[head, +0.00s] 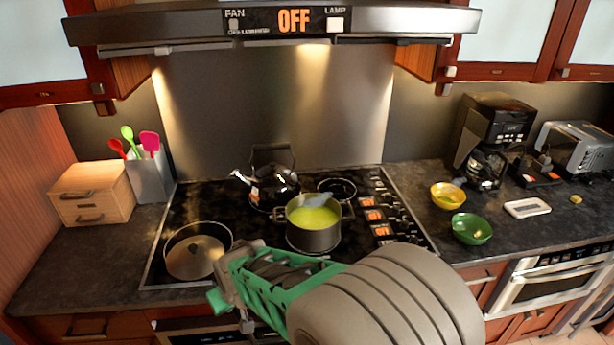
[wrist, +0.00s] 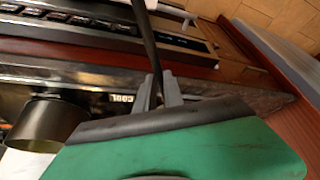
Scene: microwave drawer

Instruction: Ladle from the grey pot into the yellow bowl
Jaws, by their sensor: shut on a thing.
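The grey pot (head: 313,240) stands on the cooktop, filled with yellow-green soup (head: 313,217). The yellow bowl (head: 447,196) sits on the counter right of the cooktop; a lighter patch shows inside, too small to identify. My gripper (head: 246,322) is low at the cooktop's front edge, left of and nearer than the grey pot. In the wrist view, my gripper (wrist: 158,92) is shut on a thin dark handle (wrist: 147,45), which looks like the ladle's. The ladle's bowl is out of the wrist view, and I cannot make it out in the head view.
A wide pan (head: 197,252) sits at front left of the cooktop, close to my gripper. A black kettle (head: 272,188) stands behind the pot. A green bowl (head: 471,229) lies in front of the yellow bowl. A coffee maker (head: 490,135) and toaster (head: 575,148) stand at right.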

